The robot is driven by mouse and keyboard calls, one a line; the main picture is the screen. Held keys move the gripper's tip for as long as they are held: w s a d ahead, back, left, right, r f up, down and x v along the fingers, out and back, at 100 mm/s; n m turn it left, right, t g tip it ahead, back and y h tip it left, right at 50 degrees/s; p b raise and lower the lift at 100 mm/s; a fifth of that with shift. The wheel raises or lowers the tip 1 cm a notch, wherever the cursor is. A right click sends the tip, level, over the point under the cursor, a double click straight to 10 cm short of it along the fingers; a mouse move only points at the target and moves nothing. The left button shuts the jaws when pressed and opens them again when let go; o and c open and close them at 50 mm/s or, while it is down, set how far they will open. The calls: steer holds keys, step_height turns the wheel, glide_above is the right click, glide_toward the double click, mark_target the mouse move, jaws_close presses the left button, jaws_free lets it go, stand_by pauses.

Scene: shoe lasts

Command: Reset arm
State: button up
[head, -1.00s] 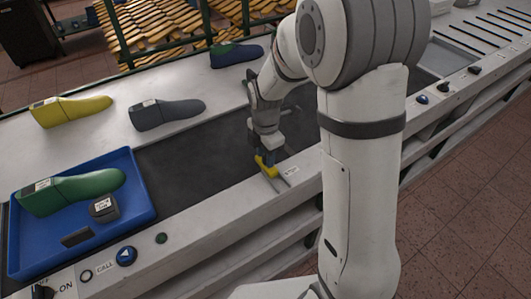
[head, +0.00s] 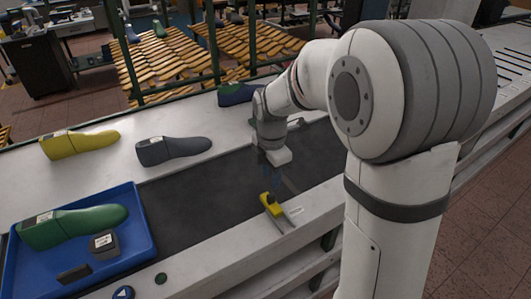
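My gripper (head: 270,168) hangs over the belt's near side, pointing down. Its fingers are small and dark against the belt, so their opening cannot be made out. Below it a small tool with a yellow body and a grey metal strip (head: 271,204) lies at the near edge of the dark belt, apart from the gripper as far as I can see. My arm rises from the right foreground and bends over to the gripper.
A blue tray (head: 147,232) holds a green shoe last (head: 75,226) and dark blocks. A yellow last (head: 78,144), a grey last (head: 174,150) and a dark blue last (head: 237,93) lie along the far ledge. The belt (head: 205,190) left of the gripper is clear.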

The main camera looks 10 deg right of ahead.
steer(key=s+d+r+m+t, duration=0.1)
steer(key=s+d+r+m, duration=0.2)
steer(key=s+m, duration=0.6)
steer(key=s+d+r+m+t, duration=0.2)
steer(key=s+d+m, duration=0.3)
steer(key=s+m, duration=0.4)
steer(key=r+m, duration=0.1)
steer(key=m, duration=0.4)
steer(key=shift+s+r, duration=0.25)
steer(key=shift+s, duration=0.15)
